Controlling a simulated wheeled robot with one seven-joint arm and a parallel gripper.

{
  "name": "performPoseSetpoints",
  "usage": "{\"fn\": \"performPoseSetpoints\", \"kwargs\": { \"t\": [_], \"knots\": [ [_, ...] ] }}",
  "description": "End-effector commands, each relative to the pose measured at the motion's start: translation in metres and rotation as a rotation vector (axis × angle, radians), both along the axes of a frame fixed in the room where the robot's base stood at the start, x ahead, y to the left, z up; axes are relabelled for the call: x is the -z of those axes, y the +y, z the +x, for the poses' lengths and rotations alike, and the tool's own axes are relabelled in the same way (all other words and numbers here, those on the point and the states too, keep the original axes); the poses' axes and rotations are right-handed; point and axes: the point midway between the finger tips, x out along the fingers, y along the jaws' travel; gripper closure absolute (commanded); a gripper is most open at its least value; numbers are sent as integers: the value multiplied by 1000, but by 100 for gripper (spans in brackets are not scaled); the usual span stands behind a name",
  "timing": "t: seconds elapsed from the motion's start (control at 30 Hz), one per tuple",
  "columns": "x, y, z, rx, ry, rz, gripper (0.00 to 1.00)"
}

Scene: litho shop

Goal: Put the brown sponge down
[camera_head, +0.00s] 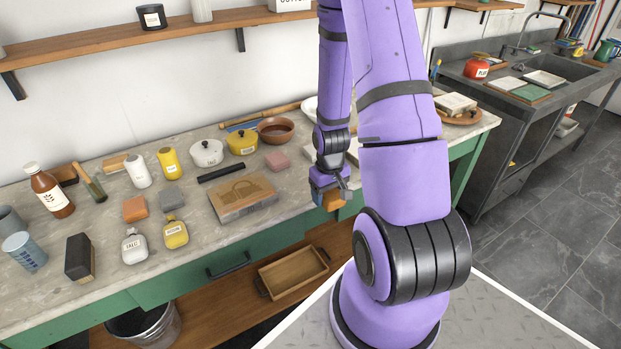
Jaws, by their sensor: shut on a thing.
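My gripper (333,192) is shut on the brown sponge (331,203), a small orange-brown block. The gripper points down and holds the sponge near the front edge of the grey worktop (298,196). My arm hides part of the worktop behind it. I cannot tell how high the sponge is or whether it touches anything below.
A stone slab (241,197) lies left of my gripper, and a pink block (277,162) lies behind it. An orange-brown block (135,208), a grey block (172,197), bottles and pots crowd the left. A wooden tray (293,272) sits on the lower shelf.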

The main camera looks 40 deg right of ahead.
Motion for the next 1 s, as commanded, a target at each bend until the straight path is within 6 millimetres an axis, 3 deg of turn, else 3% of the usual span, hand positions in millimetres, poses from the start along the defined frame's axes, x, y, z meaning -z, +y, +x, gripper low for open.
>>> {"fn": "performPoseSetpoints", "kwargs": {
  "t": [0.5, 0.87, 1.0],
  "knots": [
    [11, -49, 105, 0, -1, 0, 57],
    [14, -62, 132, 1, -1, 0, 57],
    [31, -62, 132, 1, 4, 2, 57]
  ]
}}
